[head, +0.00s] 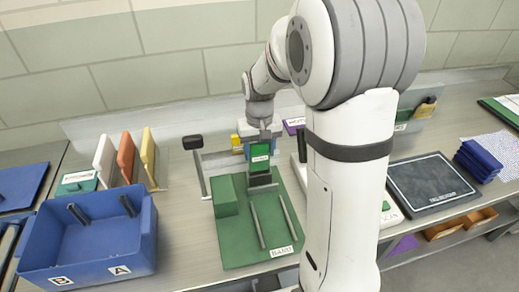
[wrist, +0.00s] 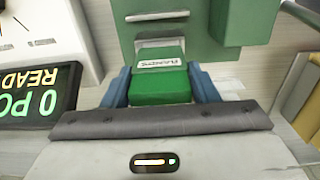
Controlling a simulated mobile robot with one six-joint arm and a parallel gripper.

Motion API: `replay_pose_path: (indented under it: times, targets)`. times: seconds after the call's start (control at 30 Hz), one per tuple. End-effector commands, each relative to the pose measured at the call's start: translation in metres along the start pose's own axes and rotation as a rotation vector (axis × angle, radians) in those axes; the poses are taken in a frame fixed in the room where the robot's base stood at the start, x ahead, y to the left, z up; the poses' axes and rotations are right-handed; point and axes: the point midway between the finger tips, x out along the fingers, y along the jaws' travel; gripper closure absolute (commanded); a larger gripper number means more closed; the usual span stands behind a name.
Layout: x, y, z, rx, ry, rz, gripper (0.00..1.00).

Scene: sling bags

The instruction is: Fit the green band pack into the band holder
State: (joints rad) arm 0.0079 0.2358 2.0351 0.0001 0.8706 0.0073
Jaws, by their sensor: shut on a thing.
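The green band pack (wrist: 161,86) has a white label that reads BANDS. It sits between the blue fingers of my gripper (wrist: 161,74) in the wrist view, and my gripper is shut on it. In the head view the pack (head: 260,157) hangs upright below my gripper (head: 260,142). The band holder is a green board (head: 236,248) with a white BAND label at its front edge. A grey metal slot (head: 262,181) at its back is just below the pack. In the wrist view the holder (wrist: 120,38) lies beyond the pack. Whether the pack touches the slot I cannot tell.
A green block (head: 226,196) and two thin metal rods stand or lie on the board. A blue bin (head: 95,240) is at the left, with upright white, orange and yellow panels behind it. A dark scale (head: 432,184) is at the right. A lit display (wrist: 38,92) is at the left in the wrist view.

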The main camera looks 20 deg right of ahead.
Motion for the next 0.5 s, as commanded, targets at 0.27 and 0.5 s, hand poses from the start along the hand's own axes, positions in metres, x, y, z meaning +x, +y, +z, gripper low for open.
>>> replay_pose_path:
  times: [0.27, 0.5]
  targets:
    - [0.0005, -0.0002, -0.0001, 0.0, 0.0, 0.0, 0.69]
    - [0.006, -0.0002, 0.0, 0.0, 0.0, 0.0, 0.69]
